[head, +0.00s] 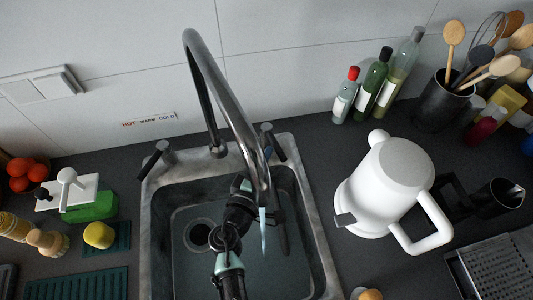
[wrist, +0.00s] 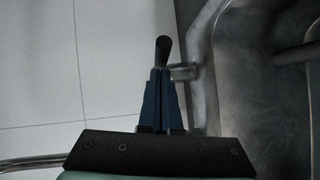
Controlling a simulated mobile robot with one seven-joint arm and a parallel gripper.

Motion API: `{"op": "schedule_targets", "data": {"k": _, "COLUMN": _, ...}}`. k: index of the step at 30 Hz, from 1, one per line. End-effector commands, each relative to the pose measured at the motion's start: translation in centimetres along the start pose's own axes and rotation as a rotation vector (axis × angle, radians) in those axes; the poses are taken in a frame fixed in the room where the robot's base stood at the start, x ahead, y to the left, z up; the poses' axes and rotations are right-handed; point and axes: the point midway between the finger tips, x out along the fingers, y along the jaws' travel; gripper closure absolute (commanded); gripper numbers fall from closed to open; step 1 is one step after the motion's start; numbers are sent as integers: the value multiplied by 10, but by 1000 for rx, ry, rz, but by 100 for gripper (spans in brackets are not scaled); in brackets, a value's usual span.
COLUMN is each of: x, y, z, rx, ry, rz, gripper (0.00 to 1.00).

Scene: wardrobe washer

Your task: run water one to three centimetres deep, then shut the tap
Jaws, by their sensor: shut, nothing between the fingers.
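The metal sink (head: 151,215) has a tall arched tap (head: 205,85). A pale bluish stream (head: 263,230) falls from its spout into the basin. The basin floor around the drain (head: 199,235) looks covered by water; I cannot tell the depth. A black-levered handle stands left of the tap (head: 155,158) and another right (head: 273,143). My arm reaches over the basin, partly behind the spout, which hides the fingertips in the head view. In the wrist view my gripper (wrist: 161,72) is shut and empty, its tips at a black lever (wrist: 163,47) with a metal stem; contact is unclear.
A white kettle (head: 385,190) stands close right of the sink, with bottles (head: 375,85) and a utensil pot (head: 440,105) behind. A HOT-WARM-COLD label (head: 148,119) is on the wall.

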Motion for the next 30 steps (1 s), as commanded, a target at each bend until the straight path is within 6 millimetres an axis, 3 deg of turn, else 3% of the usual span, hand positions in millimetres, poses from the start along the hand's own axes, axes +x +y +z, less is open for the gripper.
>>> {"op": "schedule_targets", "data": {"k": 11, "x": 2, "y": -1, "z": 2, "rx": 0, "ry": 0, "rz": 0, "gripper": 100}}
{"op": "schedule_targets", "data": {"k": 18, "x": 12, "y": -1, "z": 16, "rx": 2, "ry": -2, "rz": 0, "gripper": 100}}
{"op": "schedule_targets", "data": {"k": 30, "x": 12, "y": 2, "z": 14, "rx": 0, "ry": 0, "rz": 0, "gripper": 100}}
